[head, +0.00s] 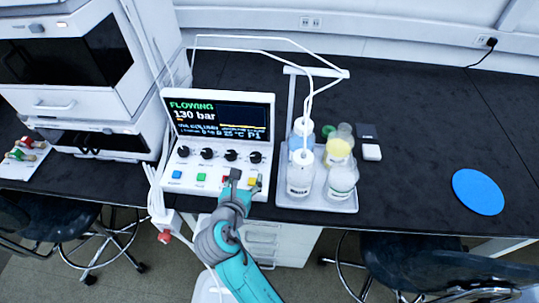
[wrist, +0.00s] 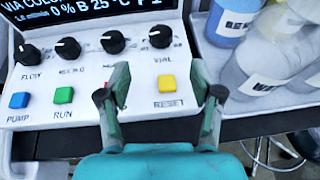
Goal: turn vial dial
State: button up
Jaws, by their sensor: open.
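The control unit (head: 190,165) stands on the black bench with a row of black dials on its sloped front. The vial dial (head: 256,157) is the rightmost one. In the wrist view the vial dial (wrist: 161,36) is a black knob above the label VIAL, with a white mark towards its upper left. My gripper (head: 245,180) is open and empty, over the lower front of the unit. In the wrist view my gripper (wrist: 160,76) has its fingers either side of the yellow RESET button (wrist: 168,84), below the dial and apart from it. The left finger partly hides the red button.
A tray (head: 330,207) with several bottles stands close to the right of the unit, with thin tubes running above. Blue and green buttons (wrist: 63,95) lie left of my gripper. A blue round mat (head: 478,192) lies further right, with clear bench around it.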

aim_at(255, 157)
jog(key=x, duration=1)
jog(key=shift+w+d+f, duration=0.1)
jog(key=shift+w, duration=0.25)
jog(key=c, duration=1.1)
